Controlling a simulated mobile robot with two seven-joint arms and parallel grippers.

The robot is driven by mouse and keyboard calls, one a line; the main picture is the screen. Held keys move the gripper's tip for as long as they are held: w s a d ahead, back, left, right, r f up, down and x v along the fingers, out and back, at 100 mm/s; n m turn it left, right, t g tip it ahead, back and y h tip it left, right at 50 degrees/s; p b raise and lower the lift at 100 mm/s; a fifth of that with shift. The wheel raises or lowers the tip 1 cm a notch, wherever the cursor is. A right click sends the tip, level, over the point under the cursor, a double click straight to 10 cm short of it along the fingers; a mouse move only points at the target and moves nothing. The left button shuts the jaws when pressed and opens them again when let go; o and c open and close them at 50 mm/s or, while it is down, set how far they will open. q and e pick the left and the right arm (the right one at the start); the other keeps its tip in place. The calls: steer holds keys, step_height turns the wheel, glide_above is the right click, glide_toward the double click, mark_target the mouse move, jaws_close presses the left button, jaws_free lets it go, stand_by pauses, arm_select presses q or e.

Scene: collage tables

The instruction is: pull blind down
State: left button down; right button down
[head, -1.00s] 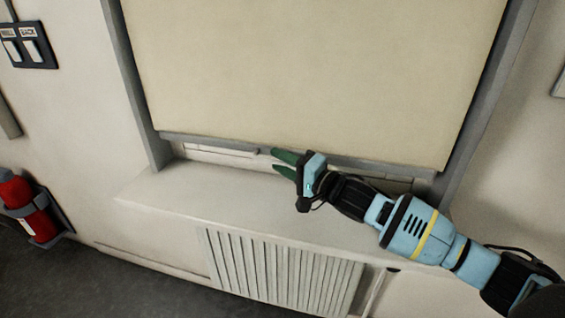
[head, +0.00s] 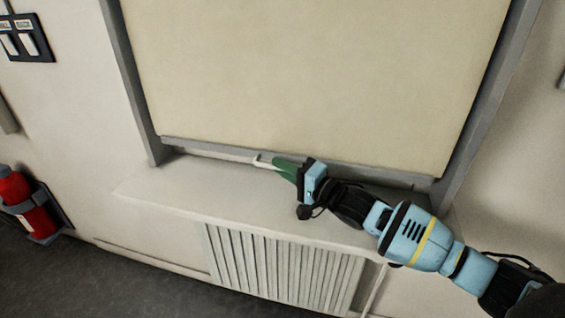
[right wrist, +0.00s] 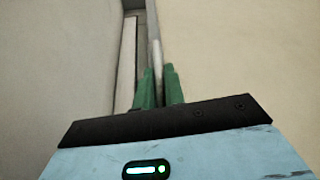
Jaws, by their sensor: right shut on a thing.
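The cream blind (head: 310,75) hangs over nearly the whole window, with a grey bottom rail (head: 210,147) just above the white sill. A pale, thin handle (head: 259,160) sticks out below the rail near its middle. My right gripper (head: 277,162) is shut on this handle with its green fingers, close above the sill. In the right wrist view, the handle (right wrist: 155,35) runs up from between the fingers (right wrist: 160,85), with the blind on the right. My left gripper is not in view.
The white sill (head: 160,185) juts out below the window, with a slatted radiator panel (head: 270,265) under it. Grey frame posts (head: 130,85) flank the blind. A switch panel (head: 25,40) and a red extinguisher (head: 20,195) are on the left wall.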

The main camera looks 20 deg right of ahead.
steer(key=shift+f, duration=0.35)
steer(key=c, duration=1.5)
jaws_free()
steer(key=shift+r, duration=0.1)
steer(key=shift+s+d, duration=0.15)
steer(key=shift+s, duration=0.1)
steer(key=v, duration=0.5)
steer(key=shift+s+d, duration=0.2)
steer(key=shift+s, duration=0.15)
steer(key=shift+s+d, duration=0.35)
steer(key=shift+s, duration=0.25)
